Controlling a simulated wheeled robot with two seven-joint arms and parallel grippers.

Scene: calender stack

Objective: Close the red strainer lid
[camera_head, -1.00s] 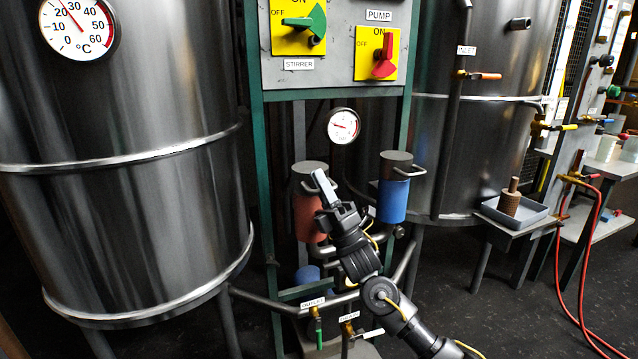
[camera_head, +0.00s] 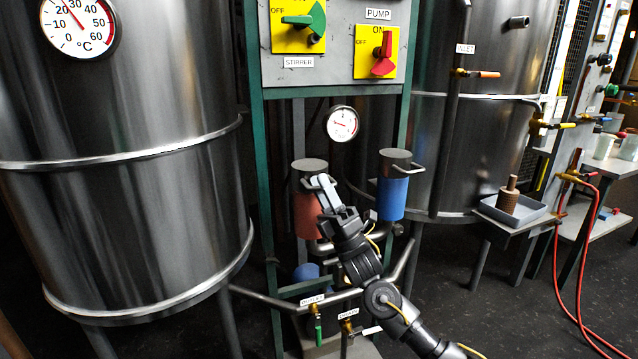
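The red strainer (camera_head: 305,212) stands upright in the middle of the head view, a red cylinder with a grey lid (camera_head: 309,165) on top. The lid sits on the cylinder, and I cannot tell whether it is fully closed. My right gripper (camera_head: 323,184) reaches up from the lower right, in front of the red strainer, with its fingertips just below the lid. It covers part of the strainer and of the lid's handle. I cannot make out a gap between the fingers. My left gripper is not in view.
A blue strainer (camera_head: 391,198) with a grey lid and handle stands to the right. A large steel tank (camera_head: 120,220) fills the left; another tank (camera_head: 475,150) stands at the right. Above are the stirrer switch (camera_head: 303,22), pump switch (camera_head: 382,55) and a gauge (camera_head: 342,123). Pipes run below.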

